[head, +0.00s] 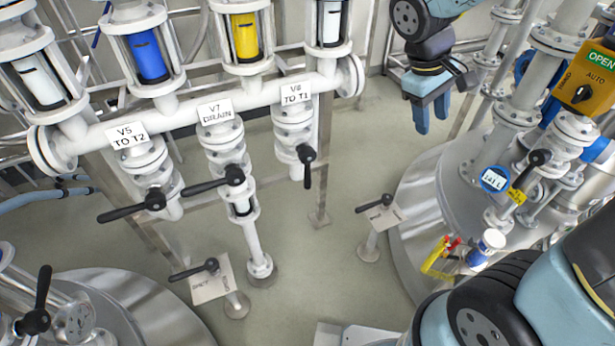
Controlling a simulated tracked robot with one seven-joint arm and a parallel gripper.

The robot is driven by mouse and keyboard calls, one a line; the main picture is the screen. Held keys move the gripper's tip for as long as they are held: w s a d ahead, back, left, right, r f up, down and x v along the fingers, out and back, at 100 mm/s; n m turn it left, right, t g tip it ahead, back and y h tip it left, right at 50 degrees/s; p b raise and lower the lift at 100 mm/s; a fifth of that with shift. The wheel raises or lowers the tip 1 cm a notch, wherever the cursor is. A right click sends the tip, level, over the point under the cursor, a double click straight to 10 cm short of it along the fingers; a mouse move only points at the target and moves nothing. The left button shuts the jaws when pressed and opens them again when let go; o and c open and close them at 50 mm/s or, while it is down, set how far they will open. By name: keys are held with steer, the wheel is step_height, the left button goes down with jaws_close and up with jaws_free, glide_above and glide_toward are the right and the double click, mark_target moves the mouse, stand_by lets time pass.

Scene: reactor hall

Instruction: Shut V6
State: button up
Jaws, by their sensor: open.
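The valve V6 (291,135) hangs under the white manifold pipe below a label that seems to read "V6 TO T1" (296,93). Its black lever (307,172) points down, in line with its vertical pipe. My gripper (431,119) is open and empty, with blue fingers pointing down. In the picture it is to the right of V6 and a little higher than the lever, clear of it. No part of the lever is hidden.
V5 (150,178) and V7 (226,150) stand left of V6, their black levers pointing left. A lever stand (382,212) rises from the floor right of V6. A steel tank (425,215) with pipes stands at right. The floor between is clear.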

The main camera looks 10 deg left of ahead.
steer(key=w+a+f+n+h, duration=0.25)
steer(key=a+f+n, duration=0.25)
steer(key=a+f, duration=0.3)
steer(key=n+t, duration=1.6)
steer(key=n, duration=0.2)
glide_toward(305, 179)
steer(key=shift+h, duration=0.25)
steer(key=x, duration=1.1)
steer(key=shift+w+f, duration=0.1)
jaws_close()
